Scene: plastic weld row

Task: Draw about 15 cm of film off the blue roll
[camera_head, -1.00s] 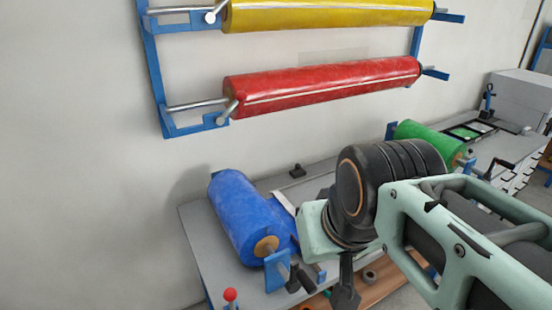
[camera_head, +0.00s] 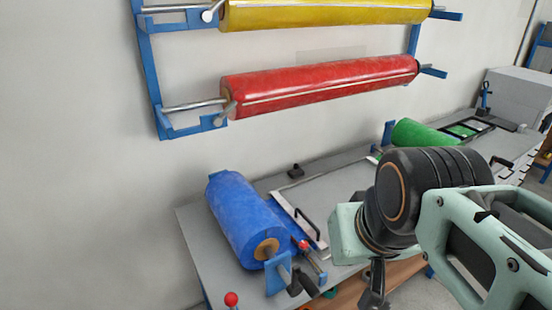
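The blue roll (camera_head: 236,212) lies on the grey table in the camera_head view, with its brown core end facing me at a blue bracket. A strip of blue film (camera_head: 287,232) shows along its right side, next to a metal frame. My gripper (camera_head: 372,290) hangs below my wrist, to the right of the roll and apart from it. Only a dark, narrow part of it shows, so its opening and anything between its fingers cannot be made out.
The metal frame (camera_head: 330,190) with a black handle (camera_head: 308,224) lies on the grey table (camera_head: 196,232). Red-knobbed levers (camera_head: 231,299) stand near the roll. A green roll (camera_head: 420,134) lies farther back. Red (camera_head: 320,86) and yellow (camera_head: 325,14) rolls hang on the wall rack.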

